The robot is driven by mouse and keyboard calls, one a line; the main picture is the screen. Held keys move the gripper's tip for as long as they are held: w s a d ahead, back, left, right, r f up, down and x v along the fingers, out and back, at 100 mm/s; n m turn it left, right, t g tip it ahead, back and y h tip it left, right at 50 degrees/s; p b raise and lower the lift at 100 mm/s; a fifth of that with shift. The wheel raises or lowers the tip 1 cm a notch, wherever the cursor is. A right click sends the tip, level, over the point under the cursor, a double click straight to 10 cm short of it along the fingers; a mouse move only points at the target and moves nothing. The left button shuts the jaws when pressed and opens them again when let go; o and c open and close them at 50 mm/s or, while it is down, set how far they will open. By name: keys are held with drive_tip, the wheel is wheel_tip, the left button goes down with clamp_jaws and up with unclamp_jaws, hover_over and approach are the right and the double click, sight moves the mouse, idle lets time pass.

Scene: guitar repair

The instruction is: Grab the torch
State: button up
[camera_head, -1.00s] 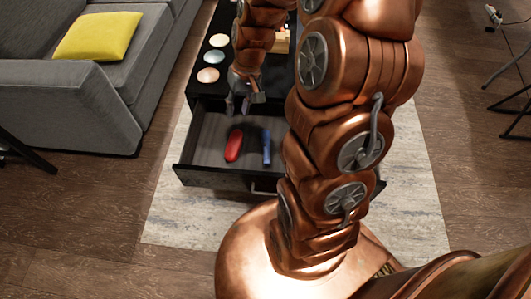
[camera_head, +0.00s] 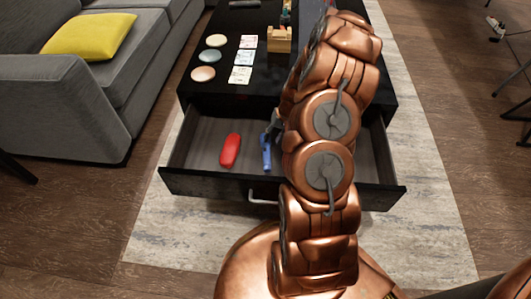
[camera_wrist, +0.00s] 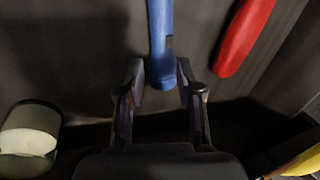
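The torch, a blue cylinder (camera_head: 266,152), lies in the open drawer (camera_head: 205,183) of the black table. In the wrist view the torch (camera_wrist: 160,40) runs down from the top edge and its near end sits between my fingertips. My gripper (camera_wrist: 160,78) is open, with one finger on each side of that end and small gaps visible. I cannot tell how far above the torch the fingers are. In the head view my gripper (camera_head: 275,126) is partly hidden behind my arm.
A red object (camera_head: 230,150) lies left of the torch in the head view. The wrist view also shows a dark, pale-faced round object (camera_wrist: 29,138) and a yellow piece (camera_wrist: 302,163). The tabletop above holds discs (camera_head: 203,74), cards (camera_head: 245,58) and a wooden block (camera_head: 279,40).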

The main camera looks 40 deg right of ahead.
sight(267, 147)
drive_tip(key=b+x, duration=0.2)
drive_tip(key=x, duration=0.4)
drive_tip(key=shift+a+f+b, duration=0.3)
drive_tip(key=shift+f+b, duration=0.05)
drive_tip(key=shift+b, duration=0.05)
drive_tip(key=shift+c, duration=0.4)
drive_tip(key=shift+r, duration=0.1)
clamp_jaws()
